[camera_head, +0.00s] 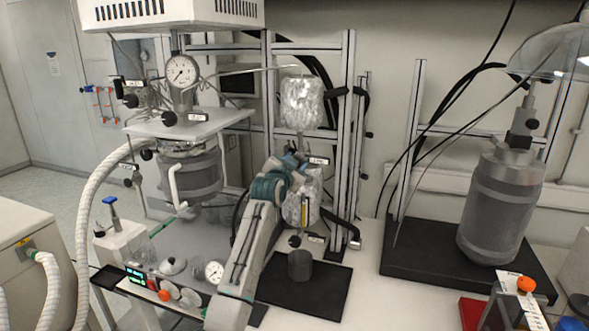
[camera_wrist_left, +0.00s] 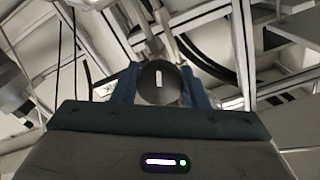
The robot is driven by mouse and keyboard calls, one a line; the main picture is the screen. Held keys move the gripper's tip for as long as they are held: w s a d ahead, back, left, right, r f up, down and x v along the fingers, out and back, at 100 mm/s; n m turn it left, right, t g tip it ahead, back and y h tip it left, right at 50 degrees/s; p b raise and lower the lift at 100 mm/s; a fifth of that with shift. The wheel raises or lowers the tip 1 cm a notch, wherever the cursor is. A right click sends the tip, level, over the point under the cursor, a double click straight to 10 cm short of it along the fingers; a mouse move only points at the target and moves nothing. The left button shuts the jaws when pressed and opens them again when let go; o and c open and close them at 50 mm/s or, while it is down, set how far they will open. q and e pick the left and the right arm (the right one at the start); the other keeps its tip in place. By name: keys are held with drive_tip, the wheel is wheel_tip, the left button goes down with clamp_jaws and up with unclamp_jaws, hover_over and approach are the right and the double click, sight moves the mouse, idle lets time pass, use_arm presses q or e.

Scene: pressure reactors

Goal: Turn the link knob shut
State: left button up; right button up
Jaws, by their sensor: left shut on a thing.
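The knob (camera_wrist_left: 152,92) is a dark round disc with a short white mark that stands upright in the left wrist view. My left gripper (camera_wrist_left: 159,84) has a blue finger on each side of it and is shut on it. In the head view my left gripper (camera_head: 297,158) reaches up to the metal frame, between an upper foil-wrapped vessel (camera_head: 302,103) and a lower foil-wrapped part (camera_head: 302,200). The knob is hidden there by the gripper, or too small to make out. My right gripper is not in view.
A pressure gauge (camera_head: 181,72) and valves stand left above a reactor vessel (camera_head: 190,176). A dark cup (camera_head: 301,265) stands on a black mat (camera_head: 325,290) below my gripper. A large grey vessel (camera_head: 500,208) stands at right on a black base, with black cables hanging nearby.

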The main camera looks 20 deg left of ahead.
use_arm(q)
drive_tip(key=m+b, duration=0.2)
drive_tip(key=m, duration=0.1)
drive_tip(key=shift+f+m, duration=0.1)
drive_tip(key=shift+m, duration=0.3)
drive_tip(key=m+b, duration=0.1)
drive_tip(key=m, duration=0.2)
drive_tip(key=shift+m, duration=0.3)
drive_tip(key=m+b, duration=0.1)
drive_tip(key=m, duration=0.2)
drive_tip(key=shift+b, duration=0.4)
drive_tip(key=shift+m+b, duration=0.45)
drive_tip(key=shift+m, duration=1.25)
drive_tip(key=o, duration=1)
drive_tip(key=shift+c, duration=0.2)
